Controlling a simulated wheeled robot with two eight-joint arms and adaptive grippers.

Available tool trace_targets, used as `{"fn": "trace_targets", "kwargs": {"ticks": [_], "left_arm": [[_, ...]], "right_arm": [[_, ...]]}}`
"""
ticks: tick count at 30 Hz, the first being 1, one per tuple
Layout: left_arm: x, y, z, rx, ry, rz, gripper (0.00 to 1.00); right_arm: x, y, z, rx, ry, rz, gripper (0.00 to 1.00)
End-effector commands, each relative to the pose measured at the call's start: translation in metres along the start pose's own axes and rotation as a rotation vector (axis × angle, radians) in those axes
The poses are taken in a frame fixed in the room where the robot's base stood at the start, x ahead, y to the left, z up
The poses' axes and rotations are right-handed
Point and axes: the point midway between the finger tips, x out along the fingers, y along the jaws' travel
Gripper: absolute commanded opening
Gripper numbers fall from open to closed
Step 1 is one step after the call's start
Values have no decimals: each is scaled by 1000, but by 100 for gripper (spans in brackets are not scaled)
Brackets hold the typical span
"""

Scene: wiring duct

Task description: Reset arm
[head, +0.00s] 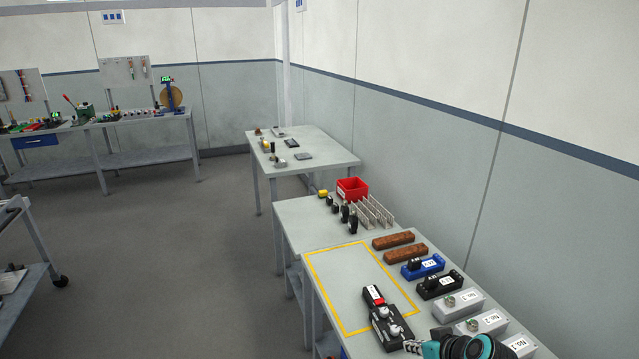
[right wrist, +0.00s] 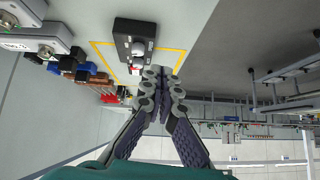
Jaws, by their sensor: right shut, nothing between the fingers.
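My right gripper (head: 410,346) is at the bottom of the head view, at the near end of the bench, beside a black device. It is shut and empty. In the right wrist view its fingers (right wrist: 161,76) meet just beyond the black device's end. The black device (head: 379,312) has a red part and light knobs, and lies across the front edge of the yellow outline; it also shows in the right wrist view (right wrist: 125,30). Whether the fingertips touch it I cannot tell. My left gripper is not in view.
The yellow-outlined area (head: 345,275) is otherwise bare. Along the wall side stand grey boxes (head: 458,304), a black module (head: 440,286), a blue module (head: 424,268) and brown blocks (head: 394,241). A red bin (head: 352,188) is farther back. Open floor (head: 150,250) lies left.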

Motion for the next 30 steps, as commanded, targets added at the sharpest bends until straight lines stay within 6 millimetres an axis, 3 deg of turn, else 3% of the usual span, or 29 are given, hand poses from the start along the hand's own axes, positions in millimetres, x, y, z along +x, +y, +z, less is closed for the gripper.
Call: {"fn": "trace_targets", "kwargs": {"ticks": [11,19,24,30], "left_arm": [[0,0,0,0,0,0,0],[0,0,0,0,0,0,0],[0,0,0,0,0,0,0],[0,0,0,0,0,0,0]], "right_arm": [[-34,-37,20,50,-67,53,0],[-79,-72,59,111,-117,154,0],[-99,-82,82,144,-122,215,0],[-107,-84,90,159,-118,241,0]]}}
